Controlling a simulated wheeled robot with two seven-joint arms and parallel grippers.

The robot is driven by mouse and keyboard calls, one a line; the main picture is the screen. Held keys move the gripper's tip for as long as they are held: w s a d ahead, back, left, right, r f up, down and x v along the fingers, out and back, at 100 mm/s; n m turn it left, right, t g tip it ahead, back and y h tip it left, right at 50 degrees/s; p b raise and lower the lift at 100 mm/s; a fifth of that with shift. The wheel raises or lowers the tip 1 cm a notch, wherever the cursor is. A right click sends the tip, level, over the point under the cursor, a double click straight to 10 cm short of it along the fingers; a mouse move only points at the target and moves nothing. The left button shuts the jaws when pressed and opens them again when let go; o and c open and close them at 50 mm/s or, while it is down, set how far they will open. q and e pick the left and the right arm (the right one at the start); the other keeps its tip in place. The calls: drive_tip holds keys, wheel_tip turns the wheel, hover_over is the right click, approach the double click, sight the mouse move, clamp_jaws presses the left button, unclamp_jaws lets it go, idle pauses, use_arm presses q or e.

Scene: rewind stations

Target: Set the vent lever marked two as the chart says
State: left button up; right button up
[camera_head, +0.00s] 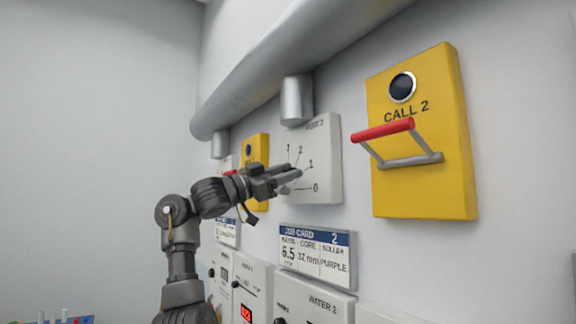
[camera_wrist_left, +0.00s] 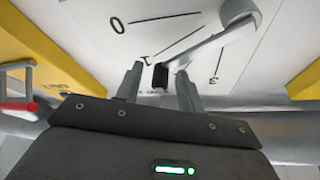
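The white vent panel marked two (camera_head: 328,150) is on the wall below a pipe stub, with a dial reading 0 to 3. My left gripper (camera_head: 296,173) is in front of it and hides most of the lever in the head view. In the left wrist view the grey lever (camera_wrist_left: 208,48) has a black tip, which lies between the two open fingers of my left gripper (camera_wrist_left: 159,84) with gaps on both sides. The lever points between the 1 and 3 marks; the 2 is hidden there. No vent chart shows. My right gripper is out of view.
A yellow CALL 2 box (camera_head: 420,190) with a red-gripped handle (camera_head: 384,130) juts out at right. Job card 2 (camera_head: 317,258) hangs below the vent panel, above the WATER 2 box (camera_head: 315,299). Another yellow box (camera_head: 262,150) is behind my gripper. A large grey duct (camera_head: 270,70) runs above.

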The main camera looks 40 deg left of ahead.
use_arm(q)
drive_tip(key=shift+w+d+r, duration=0.1)
drive_tip(key=shift+w+d, duration=0.05)
drive_tip(key=shift+w, duration=0.2)
drive_tip(key=shift+c, duration=0.5)
clamp_jaws()
